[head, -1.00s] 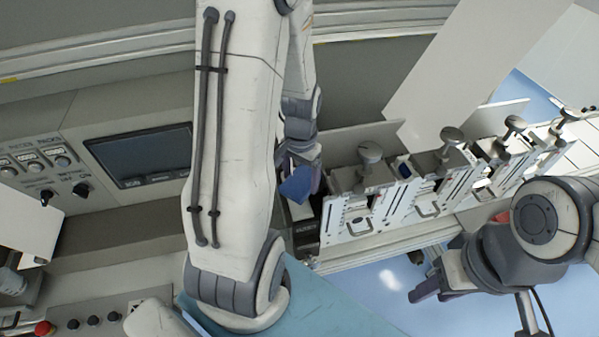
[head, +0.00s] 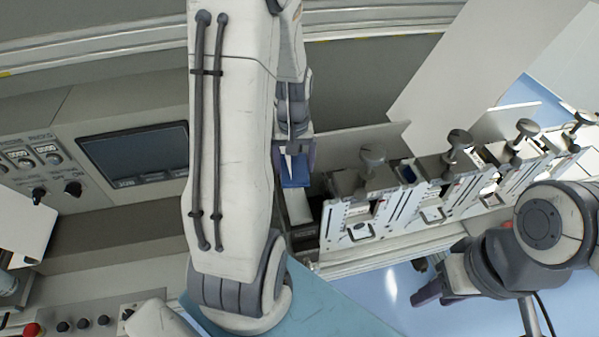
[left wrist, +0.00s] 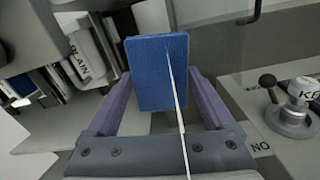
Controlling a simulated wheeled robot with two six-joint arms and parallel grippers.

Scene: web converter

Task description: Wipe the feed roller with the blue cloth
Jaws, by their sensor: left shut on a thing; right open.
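The blue cloth (head: 296,173) is a small flat pad held in my left gripper (head: 294,150), beside the left end of the row of metal units. In the left wrist view the cloth (left wrist: 157,72) stands between the two purple fingers, which are shut on it. My left arm covers much of the area left of it. I cannot make out the feed roller for certain; a pale bar and a dark gap show just below the cloth in the head view. My right gripper (head: 426,282) is open and empty, low at the right over the blue floor.
A screen (head: 134,157) and knobs (head: 73,188) sit on the panel at left. Metal units with grey knobs (head: 373,157) run to the right. A large white sheet (head: 470,70) rises behind them. A black-handled lever (left wrist: 268,82) stands at right in the left wrist view.

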